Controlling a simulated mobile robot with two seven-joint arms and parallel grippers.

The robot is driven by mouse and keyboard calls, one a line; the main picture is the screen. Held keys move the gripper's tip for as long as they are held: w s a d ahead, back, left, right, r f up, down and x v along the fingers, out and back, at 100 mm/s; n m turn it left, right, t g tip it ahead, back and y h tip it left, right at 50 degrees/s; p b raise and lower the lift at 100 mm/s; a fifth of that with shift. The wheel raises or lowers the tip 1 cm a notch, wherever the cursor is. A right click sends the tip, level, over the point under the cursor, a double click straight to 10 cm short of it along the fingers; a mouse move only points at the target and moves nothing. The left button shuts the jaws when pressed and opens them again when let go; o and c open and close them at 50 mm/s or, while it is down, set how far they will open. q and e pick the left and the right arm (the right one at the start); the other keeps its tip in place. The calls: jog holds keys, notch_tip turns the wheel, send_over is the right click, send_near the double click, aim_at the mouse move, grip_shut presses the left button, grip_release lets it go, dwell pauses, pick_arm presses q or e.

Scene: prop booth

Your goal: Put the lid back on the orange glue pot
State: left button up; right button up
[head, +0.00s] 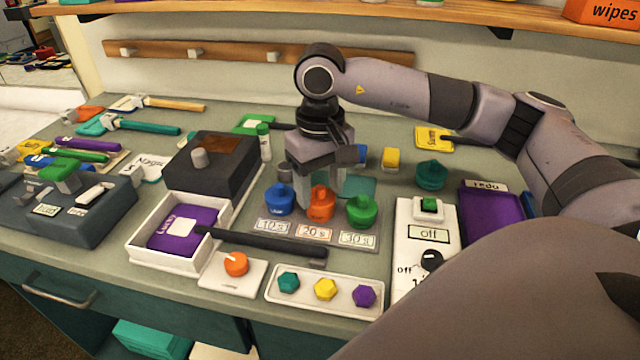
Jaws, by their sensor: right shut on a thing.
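The orange glue pot (320,212) stands in the middle of a row of three, between a blue pot (279,206) and a green pot (362,213). My right gripper (319,191) points down over it, its fingers shut on the orange lid at the pot's top. The fingers partly hide the lid, and I cannot tell whether it rests fully on the pot. The blue and green pots are upright with knobbed tops. My left gripper is not in view.
Labels reading 10 s, 20 s and 30 s lie before the pots. A dark-handled tool (265,243) lies across the white box (140,238) in front. A white switch box (427,240) stands to the right; a teal pot-like object (432,176) is behind it.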

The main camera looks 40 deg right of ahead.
dwell(0.7)
jog(key=o, duration=1.3)
jog(key=shift+o, duration=0.2)
jog(key=shift+r, duration=0.15)
jog(key=shift+r+p, duration=2.1)
jog(key=shift+r, duration=1.3)
grip_shut()
